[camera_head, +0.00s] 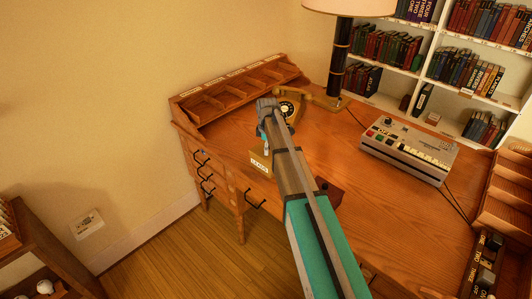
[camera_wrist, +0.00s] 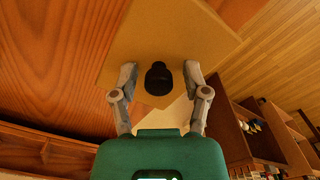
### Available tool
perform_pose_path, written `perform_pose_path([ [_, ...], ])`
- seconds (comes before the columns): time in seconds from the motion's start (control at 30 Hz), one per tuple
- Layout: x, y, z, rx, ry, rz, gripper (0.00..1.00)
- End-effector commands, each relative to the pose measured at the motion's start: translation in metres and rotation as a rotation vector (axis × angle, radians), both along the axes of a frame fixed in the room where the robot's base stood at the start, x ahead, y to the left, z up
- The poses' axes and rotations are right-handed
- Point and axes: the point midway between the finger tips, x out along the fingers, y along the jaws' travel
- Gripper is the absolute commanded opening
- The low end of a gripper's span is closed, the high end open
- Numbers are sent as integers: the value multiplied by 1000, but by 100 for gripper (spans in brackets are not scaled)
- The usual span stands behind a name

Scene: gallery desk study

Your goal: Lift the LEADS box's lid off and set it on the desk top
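The LEADS box (camera_head: 259,166) is a tan box with a white label on its front, near the desk's front edge and partly hidden by my arm. Its flat tan lid (camera_wrist: 195,35) fills the upper middle of the wrist view and appears to be seated on the box. A round black knob (camera_wrist: 158,80) stands on the lid. My gripper (camera_wrist: 160,73) is open, with one finger on each side of the knob and a visible gap on both sides. The desk top (camera_head: 335,150) is brown wood.
A grey machine (camera_head: 409,150) with buttons sits to the right. A row of wooden compartments (camera_head: 240,92) lines the left back edge. Bare desk lies between my arm and the machine.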

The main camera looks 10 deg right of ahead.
Motion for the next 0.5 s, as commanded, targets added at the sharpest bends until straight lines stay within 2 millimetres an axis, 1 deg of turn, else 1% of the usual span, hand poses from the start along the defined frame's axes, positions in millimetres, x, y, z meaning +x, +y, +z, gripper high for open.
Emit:
perform_pose_path([
  [0.03,0,0,0,0,0,0,41],
  [0.17,0,0,0,0,0,0,17],
  [0.2,0,0,0,0,0,0,9],
  [0.27,0,0,0,0,0,0,0],
  [0.5,-1,0,0,1,2,0,0],
])
